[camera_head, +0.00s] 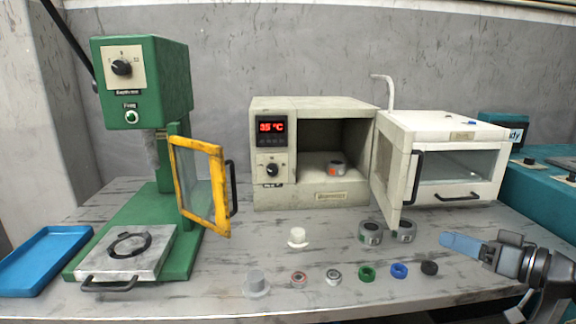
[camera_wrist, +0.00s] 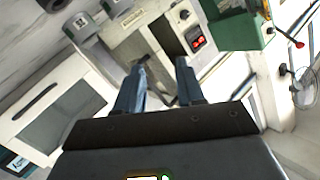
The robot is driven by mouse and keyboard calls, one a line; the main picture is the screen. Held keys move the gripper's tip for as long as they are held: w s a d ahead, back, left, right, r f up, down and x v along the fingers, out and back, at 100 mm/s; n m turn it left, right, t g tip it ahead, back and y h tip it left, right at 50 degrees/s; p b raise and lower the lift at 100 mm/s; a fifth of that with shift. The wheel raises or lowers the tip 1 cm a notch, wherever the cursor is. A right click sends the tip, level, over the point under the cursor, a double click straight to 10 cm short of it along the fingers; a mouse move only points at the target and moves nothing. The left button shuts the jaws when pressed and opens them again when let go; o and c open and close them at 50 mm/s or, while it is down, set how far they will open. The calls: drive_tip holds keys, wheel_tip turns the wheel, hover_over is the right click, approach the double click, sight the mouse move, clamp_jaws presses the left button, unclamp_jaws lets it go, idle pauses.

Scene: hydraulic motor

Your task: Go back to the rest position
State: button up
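My gripper (camera_head: 462,245) is at the right of the head view, above the table's right front, with its blue fingers pointing left. In the wrist view my gripper (camera_wrist: 158,84) has its two blue fingers apart, with nothing held between them. The fingers are clear of the small parts on the table. The black ring (camera_head: 429,268) lies just below and left of the fingertips.
A green press (camera_head: 140,80) with an open yellow guard (camera_head: 205,185) stands left. A white cabinet (camera_head: 455,160) stands right. Several small parts lie in front.

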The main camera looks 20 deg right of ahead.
drive_tip(key=s+a+f+m+g+h, duration=0.1)
drive_tip(key=s+a+f+m+h, duration=0.15)
drive_tip(key=s+a+f, duration=0.55)
drive_tip(key=s+a+f+m+g+h, duration=0.1)
drive_tip(key=s+a+f+g+h, duration=0.15)
drive_tip(key=a+f, duration=0.6)
drive_tip(key=s+a+f+h, duration=0.15)
drive_tip(key=s+a, duration=0.25)
drive_tip(key=s, duration=0.7)
drive_tip(key=s+a+r+n+t+y, duration=0.25)
drive_tip(key=s+a+r+n, duration=0.3)
drive_tip(key=s+r, duration=0.6)
wheel_tip(320, 180, down, 12)
drive_tip(key=b, duration=1.1)
wheel_tip(320, 180, up, 13)
drive_tip(key=p, duration=1.3)
drive_tip(key=shift+s+a+r+m+h+p, duration=0.15)
drive_tip(key=shift+s+a+m+h+p, duration=0.15)
drive_tip(key=shift+s+a+h, duration=0.15)
drive_tip(key=shift+d, duration=0.1)
